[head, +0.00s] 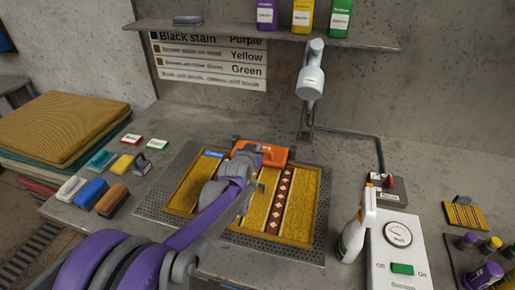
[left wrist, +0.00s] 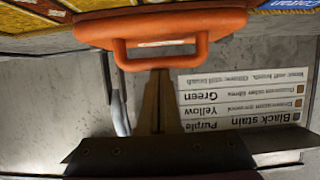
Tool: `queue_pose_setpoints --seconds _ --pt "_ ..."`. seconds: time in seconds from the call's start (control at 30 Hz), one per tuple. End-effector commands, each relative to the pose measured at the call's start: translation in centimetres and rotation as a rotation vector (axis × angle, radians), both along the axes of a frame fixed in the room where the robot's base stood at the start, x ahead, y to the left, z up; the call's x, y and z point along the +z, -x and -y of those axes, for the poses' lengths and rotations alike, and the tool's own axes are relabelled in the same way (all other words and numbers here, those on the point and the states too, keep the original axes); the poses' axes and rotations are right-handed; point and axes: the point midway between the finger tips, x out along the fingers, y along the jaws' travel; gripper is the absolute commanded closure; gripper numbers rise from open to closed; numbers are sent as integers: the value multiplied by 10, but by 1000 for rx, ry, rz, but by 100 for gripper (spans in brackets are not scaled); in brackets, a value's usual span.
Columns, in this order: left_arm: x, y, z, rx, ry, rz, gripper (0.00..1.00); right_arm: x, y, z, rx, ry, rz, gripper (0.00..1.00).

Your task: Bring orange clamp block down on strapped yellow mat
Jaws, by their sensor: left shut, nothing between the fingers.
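The orange clamp block (head: 274,153) is at the back edge of the yellow mat (head: 308,206) in the head view. In the left wrist view the block (left wrist: 232,22) fills the top, with its loop handle (left wrist: 160,62). Whether it touches the mat is unclear. The mat has a patterned strip and pale bands and lies on a dark perforated plate (head: 288,250). My left gripper (head: 250,157) reaches over the mat to the block and hides part of both. In the left wrist view its fingers (left wrist: 158,78) are shut and empty, close to the handle. My right gripper is out of view.
A spray bottle (head: 354,232) and a white box with a gauge (head: 398,252) stand right of the plate. Brushes (head: 92,193) and small coloured blocks lie to the left. A pale wall-side device (head: 311,75) hangs behind, under a shelf (head: 270,33).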

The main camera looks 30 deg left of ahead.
Motion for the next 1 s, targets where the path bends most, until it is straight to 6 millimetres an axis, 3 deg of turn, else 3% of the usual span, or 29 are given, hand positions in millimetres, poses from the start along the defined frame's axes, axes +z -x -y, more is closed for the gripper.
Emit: queue_pose_setpoints --seconds 0.03,0.23,0.47,0.8,1.0 --pt "-8 4 3 -5 7 -22 100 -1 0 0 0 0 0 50" --pt "-2 3 3 -5 6 -20 100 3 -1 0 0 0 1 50" --pt "43 -11 1 -3 1 -2 100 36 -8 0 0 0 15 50" --pt "27 61 17 -2 -1 -1 100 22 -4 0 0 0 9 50" --pt "25 81 22 -3 -1 0 100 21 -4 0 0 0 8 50"
